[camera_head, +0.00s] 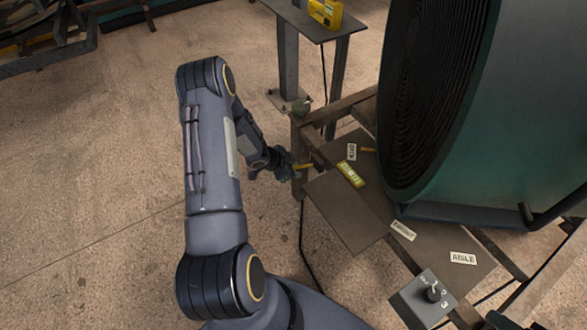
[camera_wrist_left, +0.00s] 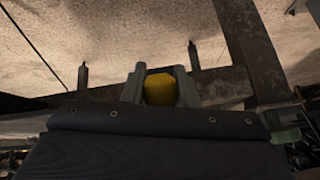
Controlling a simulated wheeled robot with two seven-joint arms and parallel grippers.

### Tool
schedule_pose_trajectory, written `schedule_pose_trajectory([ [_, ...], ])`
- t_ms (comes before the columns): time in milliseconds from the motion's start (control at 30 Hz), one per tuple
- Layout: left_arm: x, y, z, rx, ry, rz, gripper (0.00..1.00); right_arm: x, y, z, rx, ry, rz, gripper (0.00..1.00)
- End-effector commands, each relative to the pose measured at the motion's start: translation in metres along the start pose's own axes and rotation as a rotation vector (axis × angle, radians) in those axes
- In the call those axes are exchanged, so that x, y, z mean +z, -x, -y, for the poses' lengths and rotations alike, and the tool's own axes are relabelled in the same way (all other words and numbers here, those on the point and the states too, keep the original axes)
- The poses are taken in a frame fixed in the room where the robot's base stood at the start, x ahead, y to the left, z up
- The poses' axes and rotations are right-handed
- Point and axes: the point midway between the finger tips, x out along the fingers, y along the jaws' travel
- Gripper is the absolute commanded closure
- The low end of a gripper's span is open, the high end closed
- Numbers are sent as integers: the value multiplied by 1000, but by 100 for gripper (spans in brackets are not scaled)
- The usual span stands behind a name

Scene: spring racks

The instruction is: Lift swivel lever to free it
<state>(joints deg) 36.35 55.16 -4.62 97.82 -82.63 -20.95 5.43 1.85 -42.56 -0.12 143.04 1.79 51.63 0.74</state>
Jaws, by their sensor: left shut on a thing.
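The swivel lever (camera_head: 303,166) is a short yellow handle at the near left corner of the rack, beside a rusty post. My left gripper (camera_head: 288,169) is at this handle in the head view. In the left wrist view the yellow end of the lever (camera_wrist_left: 160,89) sits between the two grey fingers of my left gripper (camera_wrist_left: 160,86), which are shut on it. The lever's pivot is hidden behind the gripper and the frame. My right gripper is not in view.
A large green drum (camera_head: 490,120) stands on the rack at the right. A grey plate (camera_head: 345,210), a yellow-green level (camera_head: 350,174), labels and a control box (camera_head: 423,300) lie near the gripper. A small table (camera_head: 310,20) stands behind. The floor at left is clear.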

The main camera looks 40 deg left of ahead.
Motion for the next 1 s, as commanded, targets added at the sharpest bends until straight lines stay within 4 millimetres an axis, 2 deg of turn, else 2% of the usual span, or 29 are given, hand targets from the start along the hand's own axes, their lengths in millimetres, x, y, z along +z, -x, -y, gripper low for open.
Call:
schedule_pose_trajectory([
  [467, -4, 2, 4, -9, -2, -10, 100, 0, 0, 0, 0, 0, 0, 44],
  [500, -4, 2, 4, -9, -2, -10, 68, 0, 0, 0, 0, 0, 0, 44],
  [633, -3, 1, 3, -6, -2, -7, 52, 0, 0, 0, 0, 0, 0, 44],
  [900, -2, 1, 2, -3, -1, -4, 52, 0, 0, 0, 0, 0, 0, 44],
  [1000, -2, 8, 2, -4, 0, -3, 52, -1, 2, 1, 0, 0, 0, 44],
])
